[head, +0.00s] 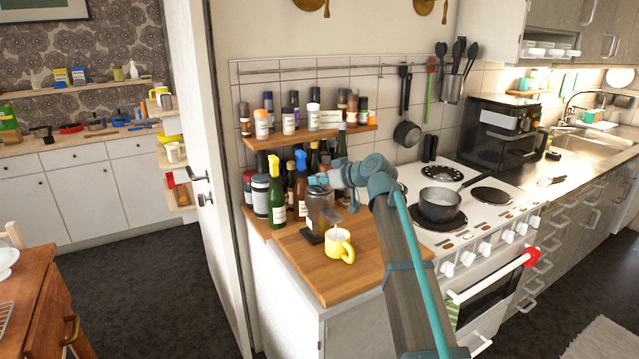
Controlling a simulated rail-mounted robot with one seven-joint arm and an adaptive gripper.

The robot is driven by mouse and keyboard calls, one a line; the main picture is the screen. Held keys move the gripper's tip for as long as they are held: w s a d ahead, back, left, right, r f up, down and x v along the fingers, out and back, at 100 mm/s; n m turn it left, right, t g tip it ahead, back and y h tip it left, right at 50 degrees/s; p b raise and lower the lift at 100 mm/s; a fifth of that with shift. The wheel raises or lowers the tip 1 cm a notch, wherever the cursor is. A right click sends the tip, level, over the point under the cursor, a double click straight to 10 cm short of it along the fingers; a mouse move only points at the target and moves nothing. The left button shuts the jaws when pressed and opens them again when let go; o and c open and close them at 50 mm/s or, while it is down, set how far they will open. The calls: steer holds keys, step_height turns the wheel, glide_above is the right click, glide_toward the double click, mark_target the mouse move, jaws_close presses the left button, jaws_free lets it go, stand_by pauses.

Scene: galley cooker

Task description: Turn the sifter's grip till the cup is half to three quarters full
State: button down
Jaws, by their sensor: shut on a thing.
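The sifter (320,214), a dark see-through canister on a dark base, stands upright on the wooden counter top in front of the bottles. A yellow cup (340,246) with a handle stands upright just in front of it, below its front. The cup's fill level is too small to make out. My gripper (321,184) reaches in from the right at the sifter's top and is shut on the sifter's grip. The grip itself is mostly hidden by the fingers.
Several bottles (277,203) crowd behind and left of the sifter, below a spice shelf (310,137). The wooden top (343,282) is clear in front of the cup. Right of my arm is a white cooker with a saucepan (440,204). An open door (212,180) stands at left.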

steer(key=shift+m+t+h+p, duration=0.7)
steer(key=shift+m+t+h, duration=0.6)
steer(key=shift+m+h, duration=0.3)
steer(key=shift+m, duration=0.3)
steer(key=c, duration=1)
jaws_free()
steer(key=shift+s, duration=0.1)
steer(key=v, duration=1.2)
